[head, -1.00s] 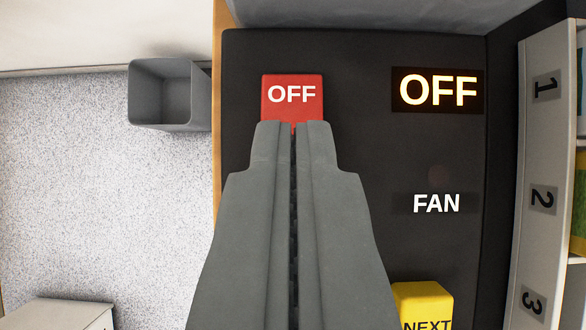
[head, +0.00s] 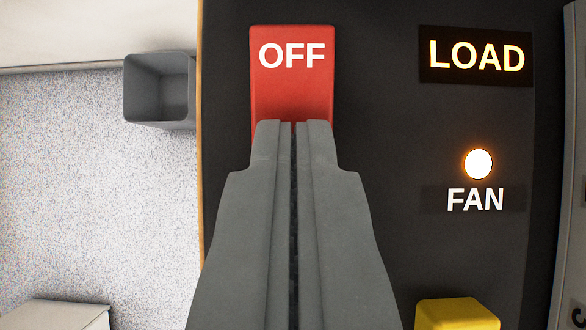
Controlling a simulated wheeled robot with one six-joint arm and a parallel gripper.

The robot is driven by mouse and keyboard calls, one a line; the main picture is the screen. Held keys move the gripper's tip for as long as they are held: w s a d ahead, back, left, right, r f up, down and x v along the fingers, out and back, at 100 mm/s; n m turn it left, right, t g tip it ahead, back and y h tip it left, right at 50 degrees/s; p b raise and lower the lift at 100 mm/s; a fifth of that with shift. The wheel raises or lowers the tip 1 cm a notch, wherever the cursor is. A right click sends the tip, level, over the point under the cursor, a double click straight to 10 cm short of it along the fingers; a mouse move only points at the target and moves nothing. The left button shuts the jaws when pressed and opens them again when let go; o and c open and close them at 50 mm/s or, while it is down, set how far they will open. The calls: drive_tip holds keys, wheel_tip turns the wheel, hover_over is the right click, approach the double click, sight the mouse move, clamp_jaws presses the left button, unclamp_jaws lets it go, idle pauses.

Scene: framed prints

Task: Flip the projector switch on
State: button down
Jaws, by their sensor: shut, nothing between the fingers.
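The projector switch is a red rocker (head: 291,85) on a black panel (head: 375,150), with the word OFF in white on its upper part. My gripper (head: 294,125) is shut and empty. Its fingertips overlap the lower part of the red switch in the picture and hide whatever is below. I cannot tell for certain whether the tips touch it. A display (head: 476,57) at the upper right of the panel glows LOAD. Below it a round lamp (head: 478,164) is lit above the label FAN (head: 475,199).
A yellow button (head: 457,314) is partly in view at the lower right of the panel. A grey bin (head: 159,90) stands on the speckled floor (head: 90,200) to the left. A grey-white box (head: 55,314) is at the lower left.

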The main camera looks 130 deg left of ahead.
drive_tip(key=shift+r, duration=0.15)
drive_tip(key=shift+r, duration=0.65)
drive_tip(key=shift+r, duration=0.2)
drive_tip(key=r, duration=0.3)
drive_tip(key=shift+s+a+r, duration=0.15)
drive_tip(key=shift+s+r, duration=0.05)
drive_tip(key=s+a+r, duration=0.5)
drive_tip(key=a+r, duration=0.1)
drive_tip(key=shift+a, duration=0.3)
